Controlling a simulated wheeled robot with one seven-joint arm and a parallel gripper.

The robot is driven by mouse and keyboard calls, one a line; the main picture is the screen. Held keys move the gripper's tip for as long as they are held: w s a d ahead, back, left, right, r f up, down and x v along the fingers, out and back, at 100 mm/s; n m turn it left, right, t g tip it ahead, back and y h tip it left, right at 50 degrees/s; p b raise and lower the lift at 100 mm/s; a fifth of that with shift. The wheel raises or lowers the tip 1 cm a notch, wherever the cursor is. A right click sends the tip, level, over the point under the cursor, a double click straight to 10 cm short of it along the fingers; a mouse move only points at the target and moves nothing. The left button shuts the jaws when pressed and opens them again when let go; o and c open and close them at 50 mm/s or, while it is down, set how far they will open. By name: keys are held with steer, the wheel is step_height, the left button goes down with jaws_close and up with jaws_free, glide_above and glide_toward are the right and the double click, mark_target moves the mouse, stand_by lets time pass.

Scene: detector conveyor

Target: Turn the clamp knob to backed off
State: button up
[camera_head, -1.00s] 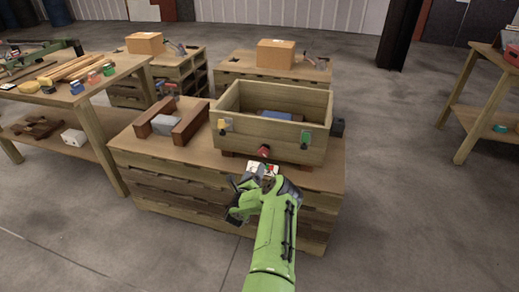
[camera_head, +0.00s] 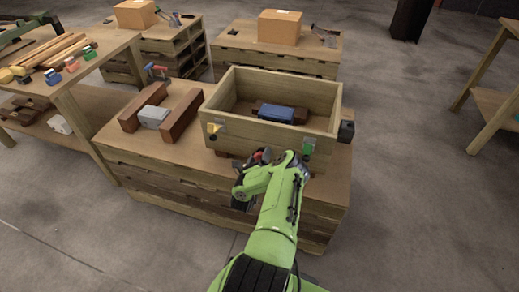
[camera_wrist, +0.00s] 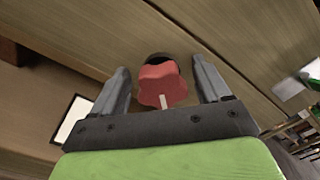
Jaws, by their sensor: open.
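The red clamp knob (camera_wrist: 162,85) is on the front of a wooden box (camera_wrist: 225,25), near its lower edge. It has a lobed shape, a dark base behind it and a white mark that points to the bottom of the wrist view. My gripper (camera_wrist: 160,70) is open, with one finger on each side of the knob and a visible gap on both sides. In the head view the knob (camera_head: 266,154) is partly hidden by my gripper (camera_head: 257,160). The box (camera_head: 255,133) stands on the pallet-like bench.
A yellow tag (camera_head: 214,128) and a green tag (camera_head: 308,146) are on the box front. A blue block (camera_head: 279,113) lies inside the box. A grey block (camera_head: 153,117) sits between brown bars on the bench (camera_head: 170,150). A side table (camera_head: 100,52) stands left.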

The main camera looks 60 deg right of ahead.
steer(key=shift+a, duration=0.1)
steer(key=c, duration=0.9)
steer(key=shift+c, duration=0.2)
steer(key=shift+r, duration=0.1)
